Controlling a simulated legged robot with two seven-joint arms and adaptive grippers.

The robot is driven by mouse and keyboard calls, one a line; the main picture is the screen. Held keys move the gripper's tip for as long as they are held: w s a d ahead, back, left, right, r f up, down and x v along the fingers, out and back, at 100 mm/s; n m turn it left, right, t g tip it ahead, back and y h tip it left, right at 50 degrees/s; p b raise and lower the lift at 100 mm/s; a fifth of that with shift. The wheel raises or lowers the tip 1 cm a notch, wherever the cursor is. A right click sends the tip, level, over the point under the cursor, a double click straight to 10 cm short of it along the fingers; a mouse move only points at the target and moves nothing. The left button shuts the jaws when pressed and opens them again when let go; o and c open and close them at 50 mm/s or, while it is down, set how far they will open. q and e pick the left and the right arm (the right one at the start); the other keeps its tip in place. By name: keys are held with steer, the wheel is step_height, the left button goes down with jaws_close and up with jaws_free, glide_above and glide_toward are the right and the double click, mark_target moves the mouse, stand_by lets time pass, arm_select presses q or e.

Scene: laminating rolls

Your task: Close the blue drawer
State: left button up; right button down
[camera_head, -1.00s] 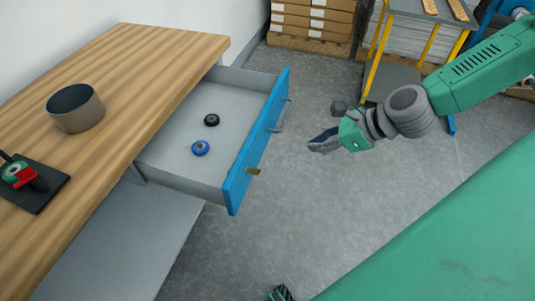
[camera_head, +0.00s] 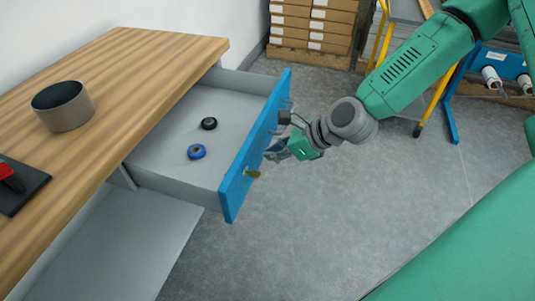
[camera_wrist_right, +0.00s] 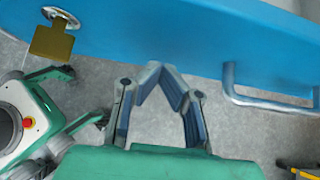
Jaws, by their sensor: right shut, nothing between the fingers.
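The blue drawer (camera_head: 240,175) stands open under the wooden table, with its blue front facing right. A black roll (camera_head: 208,123) and a blue roll (camera_head: 197,152) lie on the drawer's grey floor. My right gripper (camera_head: 272,152) is at the outer side of the drawer front, near its middle. In the right wrist view the right gripper (camera_wrist_right: 160,70) is shut and empty, its tips close to the blue front (camera_wrist_right: 180,35). The metal handle (camera_wrist_right: 265,100) is to the right of the fingers, apart from them. I cannot tell whether the tips touch the front. My left gripper is not in view.
The wooden table (camera_head: 130,75) carries a round grey container (camera_head: 64,107) and a dark plate with a red part (camera_head: 12,185) at left. A key with a tag (camera_wrist_right: 52,35) hangs from the drawer front. Stacked boxes (camera_head: 310,25) and a yellow-framed cart stand behind.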

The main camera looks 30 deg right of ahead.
steer(key=shift+w+a, duration=0.4)
steer(key=shift+w, duration=0.05)
steer(key=shift+w+a, duration=0.3)
steer(key=shift+w, duration=0.1)
steer(key=w+a, duration=0.5)
steer(key=w, duration=0.1)
steer(key=w+a, duration=0.5)
steer(key=w+a+b, duration=0.1)
steer(key=w+a, duration=0.4)
steer(key=w, duration=0.1)
steer(key=shift+w+a, duration=0.1)
steer(key=shift+w, duration=0.2)
steer(key=shift+w+r, duration=0.1)
steer(key=shift+r, duration=0.05)
steer(key=shift+w, duration=0.1)
steer(key=shift+a+r, duration=0.1)
